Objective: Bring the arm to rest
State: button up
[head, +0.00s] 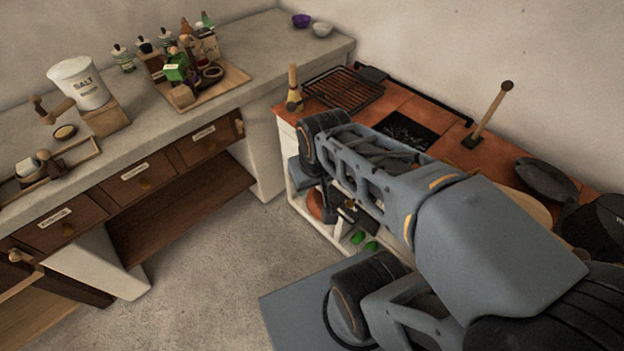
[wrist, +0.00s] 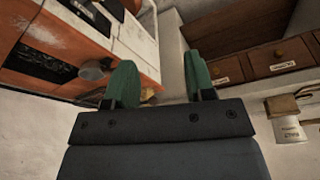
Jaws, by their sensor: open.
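My arm (head: 390,180) reaches across the right side of the head view, in front of the orange-tiled hearth counter, with its elbow end toward the counter. My gripper (head: 364,242) shows there as two green fingertips low beside the counter's white front, above the floor. In the wrist view my gripper (wrist: 160,80) shows its two green fingers wide apart with nothing between them. The wrist picture looks upside down.
The tiled counter (head: 405,106) holds a grill rack (head: 343,88), a brush (head: 293,90), an upright wooden handle (head: 488,115) and dark pans (head: 545,178). The grey worktop (head: 270,40) at left carries a salt crock (head: 78,82) and a tray (head: 234,80). The floor (head: 215,265) between is clear.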

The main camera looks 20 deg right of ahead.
notch_tip(320, 180, up, 10)
jog(key=p, duration=0.8)
jog(key=shift+s+f+t, duration=0.15)
jog(key=shift+t, duration=0.15)
